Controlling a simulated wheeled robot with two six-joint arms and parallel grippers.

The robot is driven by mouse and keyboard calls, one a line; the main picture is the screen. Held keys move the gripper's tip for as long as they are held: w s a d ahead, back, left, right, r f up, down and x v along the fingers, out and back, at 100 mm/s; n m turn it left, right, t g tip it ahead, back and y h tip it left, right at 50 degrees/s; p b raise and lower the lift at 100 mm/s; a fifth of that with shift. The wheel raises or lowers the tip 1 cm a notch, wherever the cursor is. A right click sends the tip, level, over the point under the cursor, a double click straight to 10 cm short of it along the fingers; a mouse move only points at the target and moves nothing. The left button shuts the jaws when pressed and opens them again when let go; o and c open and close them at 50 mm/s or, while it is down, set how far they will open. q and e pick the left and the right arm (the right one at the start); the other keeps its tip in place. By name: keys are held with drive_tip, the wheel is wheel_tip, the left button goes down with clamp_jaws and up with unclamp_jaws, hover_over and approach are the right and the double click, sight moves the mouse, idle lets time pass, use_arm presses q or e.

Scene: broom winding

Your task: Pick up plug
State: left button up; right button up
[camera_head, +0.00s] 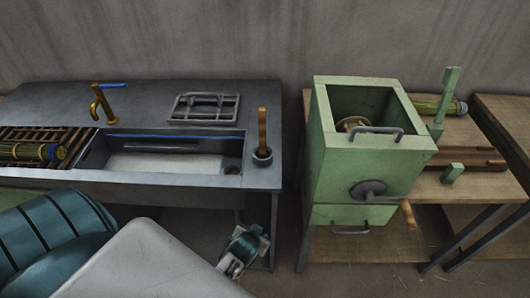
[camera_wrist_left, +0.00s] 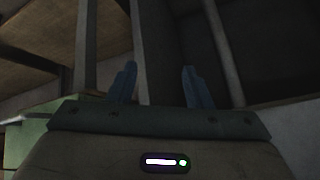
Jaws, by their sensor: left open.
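No thing is clearly recognisable as a plug. An upright wooden handle (camera_head: 262,128) stands in a dark round cup at the right end of the grey sink bench, and I cannot tell whether it is the plug. A dark round drain hole (camera_head: 232,169) shows in the basin's right end. My left gripper (camera_head: 243,250) is low in front of the bench, below its right front corner and away from the handle. In the left wrist view its two blue fingers (camera_wrist_left: 160,85) are apart with nothing between them. My right gripper is out of view.
The sink bench (camera_head: 50,95) carries a brass tap (camera_head: 102,103), a wire rack (camera_head: 204,108) and a bundle (camera_head: 38,152) at left. A green box machine (camera_head: 330,165) with a crank stands right, beside a wooden table (camera_head: 465,190). A narrow gap separates bench and machine.

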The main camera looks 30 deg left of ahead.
use_arm(q)
wheel_tip(320, 180, up, 21)
drive_tip(key=w+a+n+t+y+b, duration=0.1)
drive_tip(key=a+n+t+y+b, duration=0.1)
drive_tip(key=a+n+t+y, duration=0.1)
drive_tip(key=n+t+y, duration=0.3)
drive_tip(key=t+y, duration=0.1)
drive_tip(key=t, duration=0.1)
approach(262, 118)
drive_tip(key=w, duration=0.3)
drive_tip(key=x, duration=0.2)
drive_tip(key=p+x, duration=0.1)
drive_tip(key=x, duration=0.1)
drive_tip(key=shift+a+p, duration=0.3)
drive_tip(key=shift+a, duration=0.2)
drive_tip(key=shift+w+a, duration=0.25)
drive_tip(key=shift+w, duration=0.1)
drive_tip(key=shift+w+a+r+p, duration=0.1)
drive_tip(key=shift+w+a+p, duration=0.1)
drive_tip(key=shift+p, duration=0.15)
drive_tip(key=p+x, duration=0.1)
drive_tip(key=x, duration=0.1)
drive_tip(key=p+x, duration=0.1)
drive_tip(key=x, duration=0.1)
drive_tip(key=shift+a, duration=0.35)
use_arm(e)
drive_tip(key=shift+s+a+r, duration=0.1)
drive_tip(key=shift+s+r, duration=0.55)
